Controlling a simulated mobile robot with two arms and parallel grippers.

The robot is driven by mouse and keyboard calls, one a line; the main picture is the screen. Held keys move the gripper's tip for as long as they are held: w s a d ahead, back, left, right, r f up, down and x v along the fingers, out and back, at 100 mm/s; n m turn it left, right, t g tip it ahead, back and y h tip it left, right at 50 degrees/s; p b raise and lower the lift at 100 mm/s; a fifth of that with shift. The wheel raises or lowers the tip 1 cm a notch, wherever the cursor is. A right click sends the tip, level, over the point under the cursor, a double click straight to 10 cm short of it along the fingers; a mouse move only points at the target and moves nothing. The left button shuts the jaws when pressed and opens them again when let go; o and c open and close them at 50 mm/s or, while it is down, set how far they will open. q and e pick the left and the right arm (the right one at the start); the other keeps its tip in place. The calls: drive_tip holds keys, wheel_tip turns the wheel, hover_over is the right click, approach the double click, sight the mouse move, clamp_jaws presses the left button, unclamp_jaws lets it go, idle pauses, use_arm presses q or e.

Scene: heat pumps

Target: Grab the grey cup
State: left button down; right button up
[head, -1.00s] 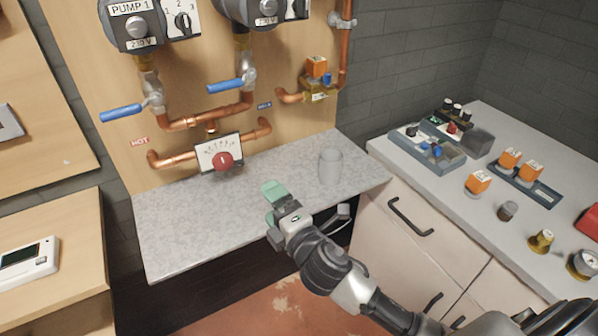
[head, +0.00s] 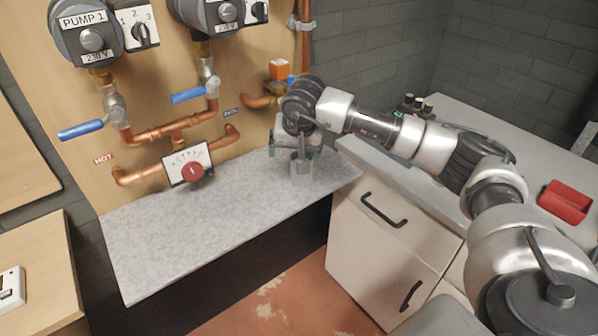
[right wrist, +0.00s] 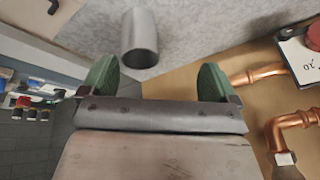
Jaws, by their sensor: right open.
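The grey cup (head: 301,170) stands upright on the right part of the speckled grey counter. In the right wrist view the cup (right wrist: 140,35) lies just beyond the fingertips, nearer the left finger in the picture. My right gripper (head: 294,152) is above the cup, pointing down, with its green-padded fingers apart. In the right wrist view my right gripper (right wrist: 157,76) is open and holds nothing. The wrist hides part of the cup's top in the head view. My left gripper is not in view.
The wooden panel behind carries copper pipes (head: 165,132), a red knob (head: 192,172) and blue valve levers (head: 81,130). A white cabinet (head: 385,240) with a worktop adjoins the counter on the right. A red object (head: 566,201) lies on it. The counter's left part is clear.

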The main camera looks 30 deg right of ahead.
drive_tip(key=shift+h, duration=0.8)
drive_tip(key=w+d+f, duration=0.1)
drive_tip(key=f, duration=0.1)
drive_tip(key=w+d+f+p, duration=0.1)
drive_tip(key=d+f, duration=0.1)
drive_tip(key=f, duration=0.1)
drive_tip(key=w+d+f, duration=0.2)
drive_tip(key=f, duration=0.1)
drive_tip(key=shift+w+f+p, duration=0.1)
drive_tip(key=shift+f+p, duration=0.15)
drive_tip(key=shift+p, duration=0.05)
drive_tip(key=shift+a, duration=0.1)
drive_tip(key=c, duration=1)
